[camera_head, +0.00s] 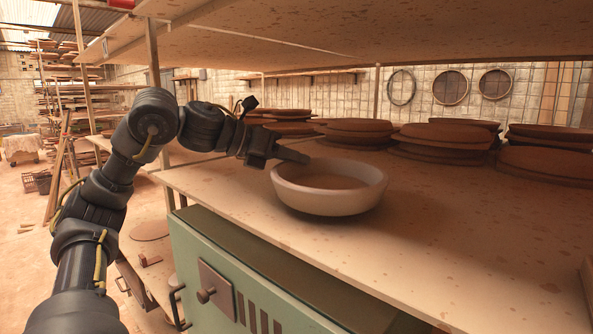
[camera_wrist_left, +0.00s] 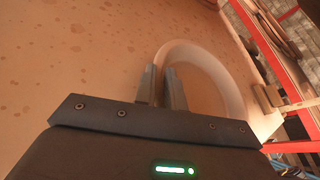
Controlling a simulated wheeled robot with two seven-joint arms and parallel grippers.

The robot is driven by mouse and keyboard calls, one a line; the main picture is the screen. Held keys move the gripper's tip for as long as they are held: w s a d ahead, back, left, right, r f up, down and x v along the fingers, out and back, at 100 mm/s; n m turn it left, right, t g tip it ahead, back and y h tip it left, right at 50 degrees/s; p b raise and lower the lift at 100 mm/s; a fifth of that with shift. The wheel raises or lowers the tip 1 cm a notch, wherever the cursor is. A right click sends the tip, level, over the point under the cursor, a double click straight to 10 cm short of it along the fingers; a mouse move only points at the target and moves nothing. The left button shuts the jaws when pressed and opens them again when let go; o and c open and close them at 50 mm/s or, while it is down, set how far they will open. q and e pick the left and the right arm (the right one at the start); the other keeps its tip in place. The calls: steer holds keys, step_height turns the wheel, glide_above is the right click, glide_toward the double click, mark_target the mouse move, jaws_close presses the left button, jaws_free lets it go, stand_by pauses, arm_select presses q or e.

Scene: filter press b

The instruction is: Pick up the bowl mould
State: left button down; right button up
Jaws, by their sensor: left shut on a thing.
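The bowl mould (camera_head: 329,200) is a pale, round, shallow bowl with a thick rim, upright at the shelf's front part. My left gripper (camera_head: 303,157) reaches in from the left and is shut on the bowl's rim at its far left side. In the left wrist view, the two fingers of the gripper (camera_wrist_left: 163,85) stand on either side of the rim of the bowl (camera_wrist_left: 228,87). I cannot tell whether the bowl's underside touches the shelf. My right gripper is not in view.
The bowl is over a speckled wooden shelf (camera_head: 460,238). Stacked brown discs (camera_head: 443,142) stand behind and to the right. Another shelf board (camera_head: 380,35) hangs overhead. A green cabinet (camera_head: 215,262) stands below the front edge. The shelf right of the bowl is clear.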

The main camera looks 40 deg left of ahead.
arm_select(q)
steer(key=r, duration=0.1)
steer(key=s+r, duration=0.2)
steer(key=shift+a+r, duration=0.3)
steer(key=shift+a, duration=0.1)
steer(key=r+p+v, duration=0.1)
steer(key=p+v, duration=0.8)
steer(key=v, duration=0.4)
steer(key=shift+d+r, duration=0.2)
steer(key=shift+r, duration=0.3)
